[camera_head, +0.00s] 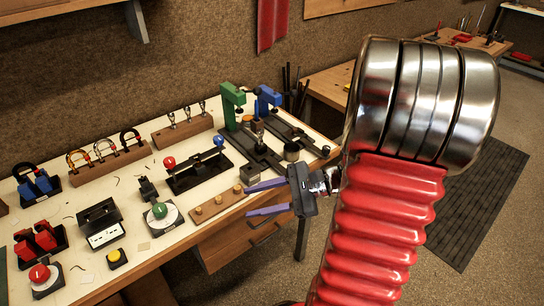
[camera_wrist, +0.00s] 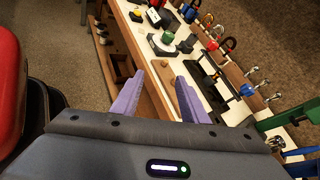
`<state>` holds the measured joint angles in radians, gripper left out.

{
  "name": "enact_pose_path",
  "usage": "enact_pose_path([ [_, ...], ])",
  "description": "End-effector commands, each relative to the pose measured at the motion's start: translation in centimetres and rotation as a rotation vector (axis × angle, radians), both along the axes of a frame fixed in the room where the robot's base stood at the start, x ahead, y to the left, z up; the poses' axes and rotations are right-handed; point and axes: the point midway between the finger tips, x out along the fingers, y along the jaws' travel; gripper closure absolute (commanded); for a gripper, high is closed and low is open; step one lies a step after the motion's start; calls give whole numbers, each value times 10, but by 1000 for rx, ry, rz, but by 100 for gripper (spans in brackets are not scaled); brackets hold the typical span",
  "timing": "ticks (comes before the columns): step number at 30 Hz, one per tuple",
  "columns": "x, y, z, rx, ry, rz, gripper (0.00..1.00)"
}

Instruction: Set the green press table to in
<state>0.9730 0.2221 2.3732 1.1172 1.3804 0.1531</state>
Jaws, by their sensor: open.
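The green press (camera_head: 231,103) stands at the back right of the workbench, a green C-shaped frame on a dark base. Its dark sliding table (camera_head: 262,155) runs toward the bench's front edge, with a small brass-coloured piece near the press. In the wrist view the green press (camera_wrist: 292,120) shows at the right edge, partly cut off. In the wrist view the fingers (camera_wrist: 158,98) point at the bench front.
A blue press (camera_head: 266,99) stands just right of the green one. A dark cup (camera_head: 292,151) sits near its table. Floor in front is free.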

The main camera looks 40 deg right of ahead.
Motion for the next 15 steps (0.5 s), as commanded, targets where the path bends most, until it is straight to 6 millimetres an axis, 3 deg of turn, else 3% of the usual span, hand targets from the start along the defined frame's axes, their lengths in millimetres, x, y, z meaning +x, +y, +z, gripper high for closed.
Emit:
enact_pose_path([
  [8, 1, -93, -17, 289, -41, -366, 60],
  [15, -19, -170, -35, 480, -108, -642, 60],
])
